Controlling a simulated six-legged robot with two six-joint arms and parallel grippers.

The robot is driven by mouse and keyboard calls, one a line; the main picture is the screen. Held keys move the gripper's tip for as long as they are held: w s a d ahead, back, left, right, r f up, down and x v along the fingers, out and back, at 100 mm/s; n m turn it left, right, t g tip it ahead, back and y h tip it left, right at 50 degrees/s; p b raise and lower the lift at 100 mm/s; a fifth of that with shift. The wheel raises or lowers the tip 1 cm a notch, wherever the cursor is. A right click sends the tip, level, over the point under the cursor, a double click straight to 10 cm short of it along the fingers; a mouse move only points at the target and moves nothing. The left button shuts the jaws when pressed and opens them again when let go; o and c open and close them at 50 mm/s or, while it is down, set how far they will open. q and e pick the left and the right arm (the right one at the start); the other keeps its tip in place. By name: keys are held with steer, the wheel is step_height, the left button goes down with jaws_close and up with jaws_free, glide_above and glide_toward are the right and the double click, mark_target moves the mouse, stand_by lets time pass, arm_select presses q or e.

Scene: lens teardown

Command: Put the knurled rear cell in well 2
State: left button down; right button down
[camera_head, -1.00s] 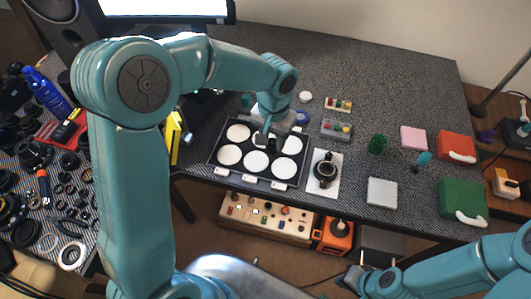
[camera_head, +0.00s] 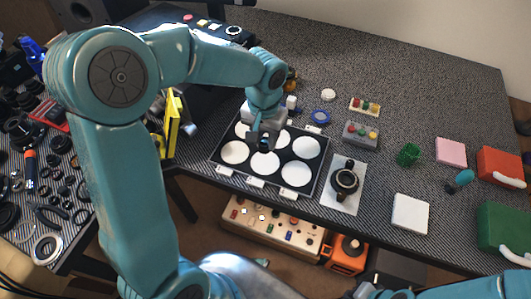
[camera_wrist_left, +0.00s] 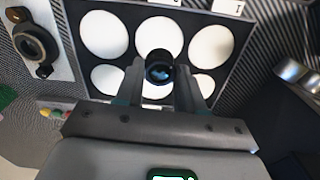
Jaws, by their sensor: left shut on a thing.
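The knurled rear cell (camera_wrist_left: 159,68) is a short black cylinder with a dark bluish lens face, in the left wrist view. My left gripper (camera_wrist_left: 158,88) is shut on it, one finger on each side. The black tray (camera_head: 214,155) has several round white wells in two rows. In the head view my left gripper (camera_head: 264,138) is over the tray's middle column, with the cell (camera_head: 264,144) at its tip. The cell overlaps the edge of a middle well (camera_wrist_left: 155,90) in the wrist view. Its height over the tray is unclear. My right gripper (camera_head: 367,290) is barely in view at the bottom edge.
A black lens part (camera_head: 345,181) lies on a white sheet (camera_head: 343,204) right of the tray. A blue ring (camera_head: 321,117) and a grey button box (camera_head: 361,134) lie behind. A yellow upright object (camera_head: 173,128) stands left of the tray.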

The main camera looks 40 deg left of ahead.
arm_select(q)
steer(key=f, duration=0.7)
steer(key=shift+w+b, duration=0.2)
steer(key=shift+b, duration=0.1)
steer(key=shift+s, duration=0.1)
steer(key=shift+f, duration=0.1)
steer(key=c, duration=1.1)
jaws_free()
steer(key=shift+f, duration=0.1)
steer(key=o, duration=0.4)
